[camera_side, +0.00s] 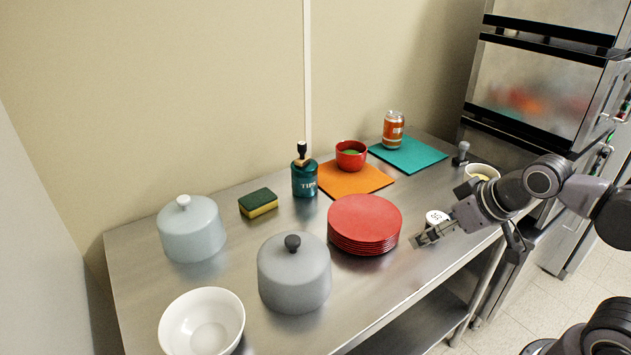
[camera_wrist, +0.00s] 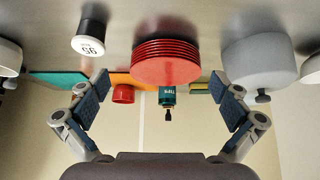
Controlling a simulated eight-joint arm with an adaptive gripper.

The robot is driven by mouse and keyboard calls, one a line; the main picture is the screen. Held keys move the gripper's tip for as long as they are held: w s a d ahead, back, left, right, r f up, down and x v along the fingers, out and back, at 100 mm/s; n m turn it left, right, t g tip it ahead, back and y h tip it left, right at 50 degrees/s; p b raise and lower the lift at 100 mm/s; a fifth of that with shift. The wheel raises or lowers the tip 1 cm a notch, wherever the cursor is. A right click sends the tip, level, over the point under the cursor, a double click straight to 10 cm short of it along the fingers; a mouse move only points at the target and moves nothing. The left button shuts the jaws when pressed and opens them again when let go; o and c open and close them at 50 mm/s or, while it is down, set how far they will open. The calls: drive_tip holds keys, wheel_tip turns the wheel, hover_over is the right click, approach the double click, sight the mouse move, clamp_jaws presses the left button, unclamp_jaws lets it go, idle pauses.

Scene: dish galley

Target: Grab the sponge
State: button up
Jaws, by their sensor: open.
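The sponge (camera_side: 258,203) is yellow with a dark green top. It lies on the steel counter near the wall in the side view, left of the teal soap bottle. In the wrist view the sponge (camera_wrist: 199,89) shows small and partly hidden behind my right finger. My gripper (camera_side: 424,239) is open and empty, above the counter just right of the red plates. In the wrist view my gripper (camera_wrist: 160,98) has its fingers spread wide. It is well apart from the sponge, with the plates and bottle in between.
A pale pot (camera_side: 191,229) is left of the sponge. A white bowl (camera_side: 203,322) is in front. An orange mat (camera_side: 355,180) holds a red bowl (camera_side: 351,155).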

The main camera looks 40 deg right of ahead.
drive_tip(key=w+a+r, duration=0.2)
drive_tip(key=w+r, duration=0.4)
drive_tip(key=w, duration=0.3)
drive_tip(key=n+g, duration=0.1)
drive_tip(key=g, duration=0.2)
hover_over(258, 198)
drive_tip(key=s, duration=0.3)
wheel_tip(258, 198, down, 11)
drive_tip(key=shift+w+d+r, duration=0.1)
drive_tip(key=shift+d+r, duration=0.05)
drive_tip(key=shift+w+x, duration=0.15)
drive_tip(key=shift+x, duration=1.1)
drive_tip(key=shift+w+x, duration=0.15)
drive_tip(key=shift+x, duration=1.15)
drive_tip(key=shift+r, duration=0.15)
